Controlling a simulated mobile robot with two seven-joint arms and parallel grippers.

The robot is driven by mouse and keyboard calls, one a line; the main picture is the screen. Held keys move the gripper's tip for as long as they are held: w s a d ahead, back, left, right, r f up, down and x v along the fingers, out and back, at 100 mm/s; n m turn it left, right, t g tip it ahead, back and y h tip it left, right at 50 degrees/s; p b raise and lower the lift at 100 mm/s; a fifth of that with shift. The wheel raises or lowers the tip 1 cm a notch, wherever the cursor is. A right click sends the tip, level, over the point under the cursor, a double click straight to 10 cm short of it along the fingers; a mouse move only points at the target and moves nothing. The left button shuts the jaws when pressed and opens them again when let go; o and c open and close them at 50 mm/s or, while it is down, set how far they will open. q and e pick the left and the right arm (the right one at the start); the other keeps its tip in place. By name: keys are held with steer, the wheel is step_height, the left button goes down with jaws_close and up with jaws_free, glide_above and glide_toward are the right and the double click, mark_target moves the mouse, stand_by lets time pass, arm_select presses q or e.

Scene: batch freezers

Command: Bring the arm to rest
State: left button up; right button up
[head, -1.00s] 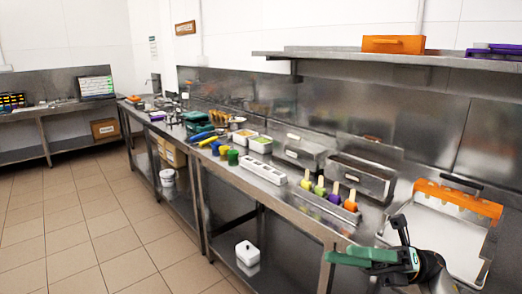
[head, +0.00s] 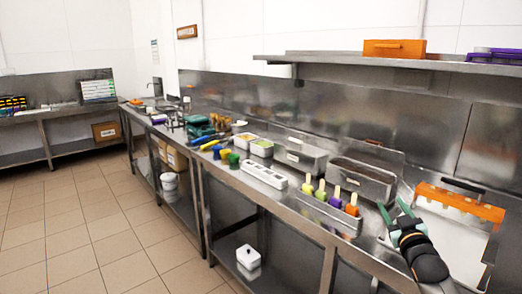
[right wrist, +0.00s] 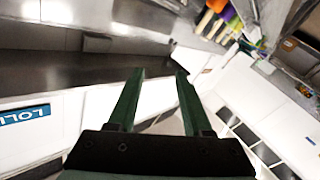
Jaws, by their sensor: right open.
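My right gripper (head: 396,214) is in the head view at the lower right, above the front of the steel counter (head: 290,210). Its green fingers are apart and point up and away, with nothing between them. In the right wrist view the two green fingers (right wrist: 155,95) are also spread and empty. The left gripper is in neither view.
A metal holder (head: 325,212) with several coloured popsicles stands left of the gripper. An orange mold piece (head: 460,204) on a white tray (head: 452,250) lies to its right. Steel bins (head: 362,180) stand behind. A shelf (head: 400,58) runs above. The floor at left is clear.

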steer(key=s+a+f+g+y, duration=0.1)
steer(key=s+a+f+g, duration=0.15)
steer(key=s+f, duration=0.4)
steer(key=s+a+f+g+y, duration=0.1)
steer(key=s+a+f, duration=0.25)
steer(key=f, duration=0.65)
steer(key=s+a+f+g, duration=0.25)
steer(key=s+f, duration=0.25)
steer(key=f, duration=0.3)
steer(key=s+a+f+g, duration=0.1)
steer(key=s+a+f, duration=0.2)
steer(key=s, duration=0.5)
steer(key=s+a+f+m+g+y, duration=0.1)
steer(key=s+a+f, duration=0.2)
steer(key=s, duration=0.6)
steer(key=s+a+f+g+y, duration=0.1)
steer(key=s+a+f, duration=0.2)
steer(key=s, duration=0.6)
step_height(320, 180, down, 2)
steer(key=shift+a+g, duration=0.3)
steer(key=shift+a, duration=0.05)
